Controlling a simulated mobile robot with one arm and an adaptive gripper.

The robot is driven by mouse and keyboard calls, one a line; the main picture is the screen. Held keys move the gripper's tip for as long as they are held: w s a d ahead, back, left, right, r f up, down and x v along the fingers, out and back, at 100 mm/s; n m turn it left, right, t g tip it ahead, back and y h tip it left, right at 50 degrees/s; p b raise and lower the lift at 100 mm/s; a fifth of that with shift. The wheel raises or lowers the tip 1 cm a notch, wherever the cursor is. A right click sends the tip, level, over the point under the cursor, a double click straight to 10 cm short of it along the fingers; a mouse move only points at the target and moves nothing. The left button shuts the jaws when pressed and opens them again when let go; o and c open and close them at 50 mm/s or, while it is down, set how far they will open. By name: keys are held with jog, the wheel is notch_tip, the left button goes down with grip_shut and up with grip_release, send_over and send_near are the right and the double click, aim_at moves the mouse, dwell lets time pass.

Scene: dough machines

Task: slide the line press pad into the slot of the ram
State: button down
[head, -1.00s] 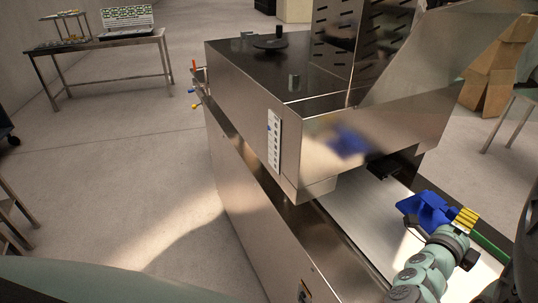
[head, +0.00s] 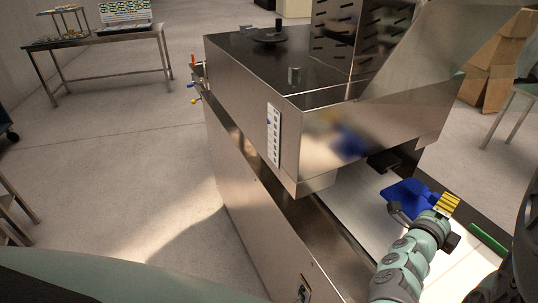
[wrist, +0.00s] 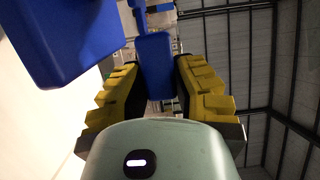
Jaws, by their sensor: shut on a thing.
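The blue line press pad (head: 404,193) is held over the pale belt, in front of the opening under the machine's steel housing. My gripper (head: 432,206), with yellow finger parts, is shut on it. In the wrist view, a blue block of the pad (wrist: 154,66) sits between the yellow fingers of my gripper (wrist: 156,85), and a broad blue part (wrist: 62,40) fills the upper left. A dark block, apparently the ram (head: 384,161), shows under the housing's lower edge, just beyond the pad and apart from it in this view. Its slot cannot be made out.
The large steel housing (head: 385,128) overhangs the pale belt (head: 350,205) and is close above the pad. A green strip (head: 488,240) lies along the belt's right side. A steel table (head: 100,42) stands far off at the back left.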

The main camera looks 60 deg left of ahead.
aim_at(411, 183)
jog(key=shift+w+a+r, duration=0.1)
jog(key=shift+w+a, duration=0.05)
jog(key=shift+a, duration=0.95)
jog(key=shift+w+a, duration=0.15)
jog(key=shift+a, duration=0.9)
jog(key=shift+b, duration=0.9)
jog(key=shift+w+a, duration=0.1)
jog(key=shift+a, duration=0.65)
jog(key=shift+w+a+b, duration=0.15)
jog(key=shift+a+b, duration=0.25)
jog(key=shift+a, duration=0.7)
jog(key=shift+a, duration=0.1)
jog(key=shift+b, duration=0.6)
jog(key=shift+a, duration=0.2)
jog(key=shift+a, duration=0.45)
